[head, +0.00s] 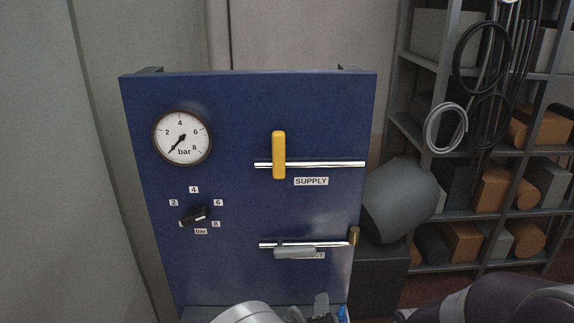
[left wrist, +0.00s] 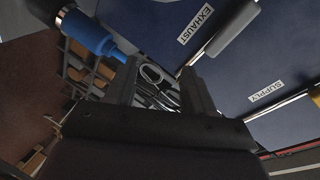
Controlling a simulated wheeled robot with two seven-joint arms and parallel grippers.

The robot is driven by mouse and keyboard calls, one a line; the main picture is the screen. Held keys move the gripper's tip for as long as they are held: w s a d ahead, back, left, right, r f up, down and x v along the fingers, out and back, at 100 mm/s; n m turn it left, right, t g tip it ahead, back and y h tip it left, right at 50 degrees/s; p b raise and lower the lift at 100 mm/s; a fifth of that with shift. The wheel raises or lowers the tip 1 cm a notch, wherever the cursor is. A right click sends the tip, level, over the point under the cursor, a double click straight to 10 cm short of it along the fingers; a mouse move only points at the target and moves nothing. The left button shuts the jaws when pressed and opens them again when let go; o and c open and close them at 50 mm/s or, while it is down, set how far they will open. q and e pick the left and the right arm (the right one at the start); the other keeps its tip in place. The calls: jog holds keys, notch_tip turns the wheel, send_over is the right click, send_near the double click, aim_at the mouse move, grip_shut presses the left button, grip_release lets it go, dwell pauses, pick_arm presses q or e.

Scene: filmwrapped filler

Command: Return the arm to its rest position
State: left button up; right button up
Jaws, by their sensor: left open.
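My left gripper (head: 322,308) is at the bottom edge of the head view, below the blue panel (head: 225,265), partly cut off. In the left wrist view its two dark fingers (left wrist: 158,88) stand apart with nothing seen held between them. The panel's yellow supply handle (head: 279,155) stands upright across its pipe. The grey exhaust handle (head: 295,253) lies along its pipe and partly covers its label. The gauge (head: 181,137) needle points to the lower left, at the low end. The black knob (head: 194,216) sits below it. My right gripper is not in view.
A grey shelf rack (head: 400,118) with boxes and hanging cables stands at the right. A rounded grey tank (head: 398,200) is beside the panel. A blue fitting (left wrist: 88,35) is close to my left fingers in the left wrist view. A plain wall is at the left.

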pick_arm(q)
jog(key=s+a+f+n+g+h, duration=0.1)
jog(key=s+a+f+n+g, duration=0.2)
jog(key=s+f+n+g, duration=0.35)
jog(key=s+a+r+n+g+y, duration=0.1)
jog(key=s+a+n+g, duration=0.1)
jog(key=a, duration=0.6)
jog(key=s+a+r+n+g+y, duration=0.1)
jog(key=s+a+r+n+g, duration=0.1)
jog(key=a, duration=0.6)
jog(key=s+a+r+n+g+y, duration=0.1)
jog(key=s+a+r+n+g, duration=0.1)
jog(key=a, duration=0.7)
jog(key=s+n+g, duration=0.1)
jog(key=s+n, duration=0.1)
jog(key=s, duration=0.1)
jog(key=shift+b, duration=0.35)
jog(key=shift+s+a, duration=0.1)
